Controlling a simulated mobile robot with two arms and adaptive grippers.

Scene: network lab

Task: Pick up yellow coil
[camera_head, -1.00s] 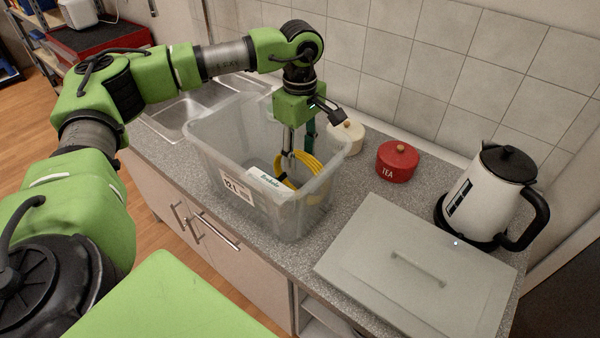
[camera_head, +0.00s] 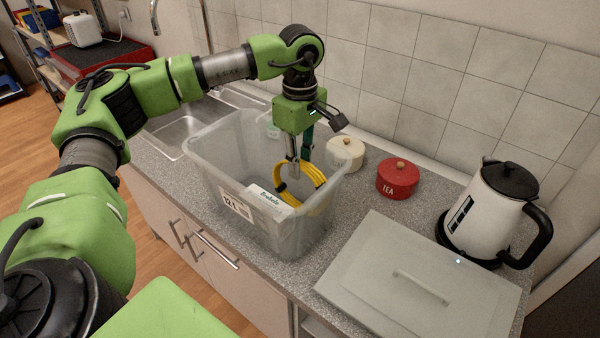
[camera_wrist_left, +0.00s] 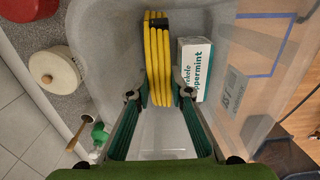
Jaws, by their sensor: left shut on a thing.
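The yellow coil (camera_head: 312,180) is a ring of yellow cable with a dark band, inside the clear plastic bin (camera_head: 205,160) on the counter. My left gripper (camera_head: 292,170) reaches down into the bin and is shut on the coil. In the left wrist view the coil (camera_wrist_left: 158,62) stands between the two fingertips of the gripper (camera_wrist_left: 160,92), with a finger on each side. In the head view the coil shows above the white box, its lower part behind the bin wall. My right gripper is in neither view.
A white peppermint box (camera_wrist_left: 193,68) lies beside the coil in the bin. A cream pot (camera_head: 346,152), a red tea tin (camera_head: 397,179) and a kettle (camera_head: 490,215) stand to the right. A grey lid (camera_head: 420,285) lies in front; a sink (camera_head: 175,128) is left.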

